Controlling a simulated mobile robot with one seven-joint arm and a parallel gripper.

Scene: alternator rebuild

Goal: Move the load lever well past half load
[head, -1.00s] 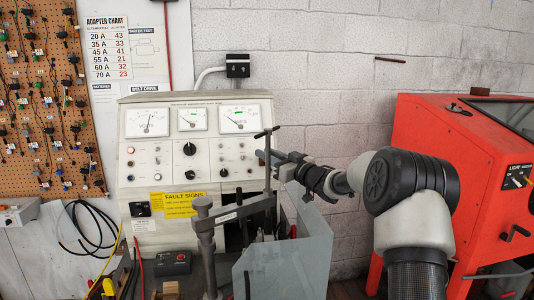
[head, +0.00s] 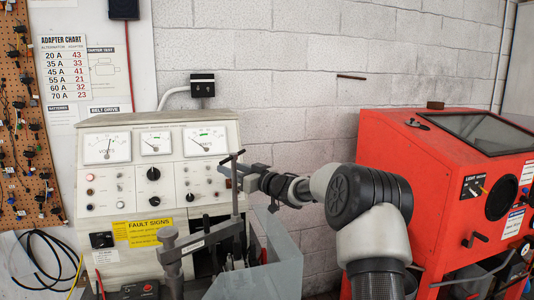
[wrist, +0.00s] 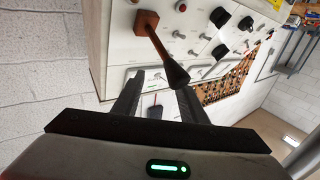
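In the wrist view a lever with a black conical knob (wrist: 176,73) and a thin rod rises from a brown block (wrist: 147,22) on the pale tester panel. My gripper (wrist: 157,98) is open, its two dark fingers apart. The knob is close to the tip of the right finger; I cannot tell whether they touch. Nothing is held between the fingers. In the head view my gripper (head: 236,178) is at the right side of the tester (head: 108,185), behind the upright T-handled rod (head: 234,190). I cannot make out the lever there.
A clamp post (head: 170,258) and a clear grey guard (head: 270,265) stand in front of the tester. A red cabinet (head: 400,160) stands to the right, close to my arm. Dials and knobs cover the panel. The block wall (head: 300,75) is behind.

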